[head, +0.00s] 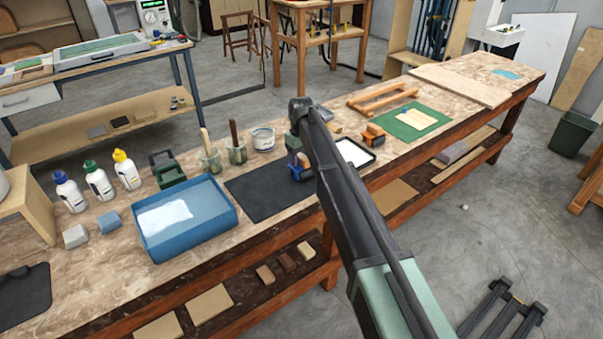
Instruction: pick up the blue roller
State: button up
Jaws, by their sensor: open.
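The blue roller (301,172) stands on the bench around the right side of the black mat, close to my arm. Its blue frame shows, and part of it is hidden by my arm's dark link. A small block-like thing, dark green above and purple below, shows just behind and above it; I cannot tell what it is. My arm crosses from the lower right up to a dark joint above the roller. The fingers of my gripper cannot be made out; no contact with the roller is visible.
An orange roller (373,135) stands right of my arm, by a white tray (355,153) and a green mat (438,132). A blue tub (222,192), brush jars (211,160) and glue bottles (98,181) stand left. The black mat (270,192) has bare room.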

aim_at(301, 156)
jog(key=shift+f, duration=0.15)
jog(key=c, duration=1.1)
notch_tip(301, 156, up, 20)
jog(key=p, duration=2)
jog(key=shift+p, duration=0.3)
